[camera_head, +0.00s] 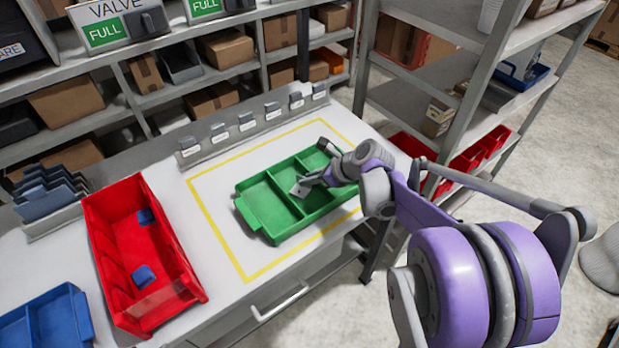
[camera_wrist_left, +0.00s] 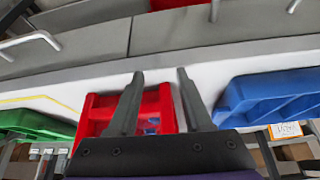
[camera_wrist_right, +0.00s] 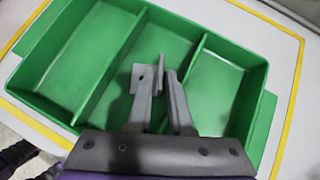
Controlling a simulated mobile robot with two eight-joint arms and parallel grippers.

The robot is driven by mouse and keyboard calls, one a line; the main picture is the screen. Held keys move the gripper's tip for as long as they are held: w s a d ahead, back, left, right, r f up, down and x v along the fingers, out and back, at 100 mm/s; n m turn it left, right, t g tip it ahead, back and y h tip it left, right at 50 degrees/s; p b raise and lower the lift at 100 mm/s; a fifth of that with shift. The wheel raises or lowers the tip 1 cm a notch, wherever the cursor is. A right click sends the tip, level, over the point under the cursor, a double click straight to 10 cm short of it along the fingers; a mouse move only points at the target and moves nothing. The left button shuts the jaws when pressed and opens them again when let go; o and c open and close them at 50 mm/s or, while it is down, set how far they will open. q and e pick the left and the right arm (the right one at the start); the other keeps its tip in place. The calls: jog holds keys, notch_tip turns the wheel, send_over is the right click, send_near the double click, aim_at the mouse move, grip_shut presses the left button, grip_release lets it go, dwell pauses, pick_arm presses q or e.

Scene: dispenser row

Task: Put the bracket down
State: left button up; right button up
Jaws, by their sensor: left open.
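A small grey bracket (camera_wrist_right: 158,78) is between the fingers of my right gripper (camera_wrist_right: 162,82), which is shut on it. In the head view the bracket (camera_head: 300,189) shows at the tips of my right gripper (camera_head: 312,180), over the middle compartment of a green tray (camera_head: 254,222). The tray has three compartments, and no other part shows in it. I cannot tell whether the bracket touches the tray floor. My left gripper (camera_wrist_left: 160,78) is open and empty in the left wrist view, pointing toward a red bin (camera_wrist_left: 100,101); it is not in the head view.
The tray lies inside a yellow outline (camera_head: 212,222) on the white table. The red bin (camera_head: 115,262) with blue pieces (camera_head: 144,276) stands to its left, and a blue bin (camera_head: 45,325) is at the lower left. A row of grey dispensers (camera_head: 247,121) lines the back. Metal shelving (camera_head: 470,100) rises at right.

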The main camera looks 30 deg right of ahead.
pick_arm(q)
jog(key=shift+r, duration=0.1)
pick_arm(e)
jog(key=shift+r, duration=0.1)
jog(key=shift+s+d+r, duration=0.1)
jog(key=shift+s+r, duration=0.05)
jog(key=shift+r, duration=0.05)
jog(key=v, duration=1.1)
pick_arm(q)
jog(key=shift+w+r+p, duration=0.25)
jog(key=shift+r+p, duration=0.1)
pick_arm(e)
jog(key=s+a+f+n+g, duration=0.1)
jog(key=s+a+n, duration=0.1)
jog(key=a+n, duration=0.2)
jog(key=s+a+f+n+g+h, duration=0.1)
jog(key=s+a+f+n, duration=0.1)
jog(key=a+n, duration=0.2)
jog(key=s+a+f+n, duration=0.2)
jog(key=s+a+n, duration=0.1)
jog(key=n, duration=0.4)
jog(key=shift+a+f+g+h, duration=0.15)
jog(key=shift+a+g+h, duration=0.2)
jog(key=shift+a, duration=0.2)
jog(key=s+a+f+n+h, duration=0.2)
jog(key=s+a+f+n, duration=0.2)
jog(key=n, duration=1.1)
jog(key=shift+s+a+n, duration=0.3)
jog(key=shift+s, duration=0.9)
